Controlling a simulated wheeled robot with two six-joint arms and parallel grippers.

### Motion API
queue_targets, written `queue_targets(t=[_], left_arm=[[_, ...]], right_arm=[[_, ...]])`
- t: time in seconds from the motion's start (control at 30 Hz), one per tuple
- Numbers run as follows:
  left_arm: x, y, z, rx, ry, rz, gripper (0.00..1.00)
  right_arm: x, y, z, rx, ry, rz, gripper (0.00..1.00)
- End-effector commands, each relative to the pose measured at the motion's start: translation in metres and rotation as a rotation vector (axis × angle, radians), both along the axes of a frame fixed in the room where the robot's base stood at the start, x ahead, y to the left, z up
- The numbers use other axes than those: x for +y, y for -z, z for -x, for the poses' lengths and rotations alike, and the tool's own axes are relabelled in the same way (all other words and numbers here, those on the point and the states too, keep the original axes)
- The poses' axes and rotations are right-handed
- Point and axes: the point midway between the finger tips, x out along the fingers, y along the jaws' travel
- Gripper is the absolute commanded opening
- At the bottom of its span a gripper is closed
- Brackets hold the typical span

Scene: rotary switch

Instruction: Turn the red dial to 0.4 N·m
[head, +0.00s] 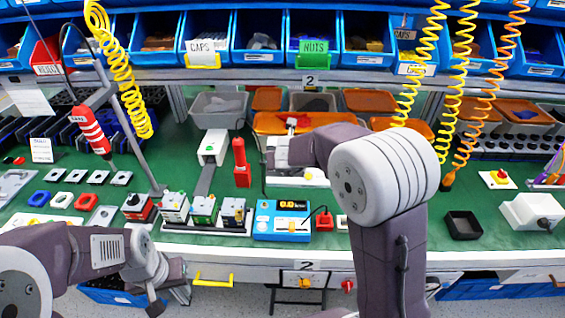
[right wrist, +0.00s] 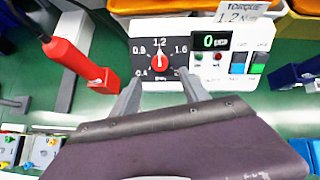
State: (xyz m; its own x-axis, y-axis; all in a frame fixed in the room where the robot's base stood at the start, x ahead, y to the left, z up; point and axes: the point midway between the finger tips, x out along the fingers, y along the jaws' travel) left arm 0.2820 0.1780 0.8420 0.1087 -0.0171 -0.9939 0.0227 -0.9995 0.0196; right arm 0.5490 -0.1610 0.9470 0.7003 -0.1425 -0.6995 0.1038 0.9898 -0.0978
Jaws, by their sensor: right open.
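The red dial (right wrist: 160,62) sits on a dark panel face in the right wrist view, with marks from 0.4 to 2. Its white pointer is up at 1.2. A label (right wrist: 243,11) above reads TORQUE 1.2 N. My right gripper (right wrist: 159,76) is open, with one finger at each side just below the dial; I cannot tell whether they touch it. In the head view my right arm hides most of the dial's device. My left gripper (head: 152,285) is low at the left in the head view, away from the dial; its jaw opening is unclear.
Right of the dial are a green display (right wrist: 215,41) and coloured switches (right wrist: 238,62). A red-handled tool (right wrist: 75,62) stands left of it, also in the head view (head: 241,165). A blue meter (head: 281,222) and several small boxes stand in front. Bins line the back.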

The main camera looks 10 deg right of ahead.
Motion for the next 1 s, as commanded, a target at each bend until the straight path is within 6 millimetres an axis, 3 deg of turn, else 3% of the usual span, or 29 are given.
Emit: queue_targets(t=[0.4,0.6,0.83,1.0], left_arm=[[0.0,0.021,0.0,0.0,0.0,0.0,0.36],[0.0,0.022,0.0,0.0,0.0,0.0,0.36],[0.0,0.022,0.0,0.0,0.0,0.0,0.36],[0.0,0.022,0.0,0.0,0.0,0.0,0.36]], right_arm=[[-0.011,0.053,-0.05,0.002,-0.001,0.0,0.53],[-0.013,0.063,-0.063,0.0,-0.001,0.001,0.53],[-0.013,0.063,-0.063,0.0,-0.001,0.001,0.53],[-0.013,0.063,-0.063,0.0,-0.001,0.001,0.06]])
